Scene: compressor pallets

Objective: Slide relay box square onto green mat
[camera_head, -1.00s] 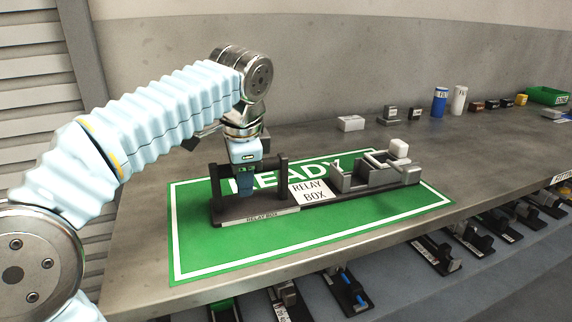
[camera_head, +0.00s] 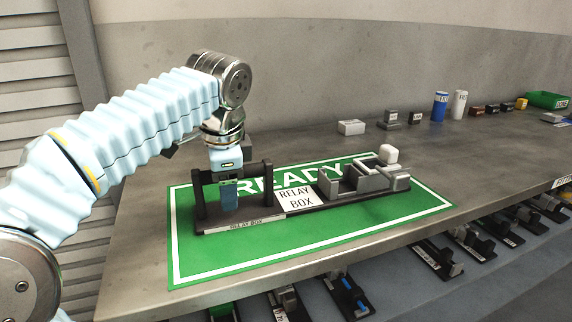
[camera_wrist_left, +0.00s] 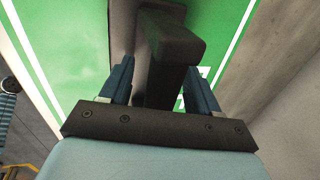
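The relay box (camera_head: 300,199) is a long dark base with a white label, grey blocks at its right end and a two-post handle at its left end. It lies on the green mat (camera_head: 215,262), its long side roughly along the mat's long edges. My left gripper (camera_head: 229,196) is at the handle. My right gripper is not in view.
Small boxes (camera_head: 351,127), a blue can (camera_head: 440,106), a white can (camera_head: 459,104) and a green bin (camera_head: 547,100) stand along the back of the grey table (camera_head: 480,150). Several labelled units (camera_head: 437,256) lie below the front edge. The mat's front strip is clear.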

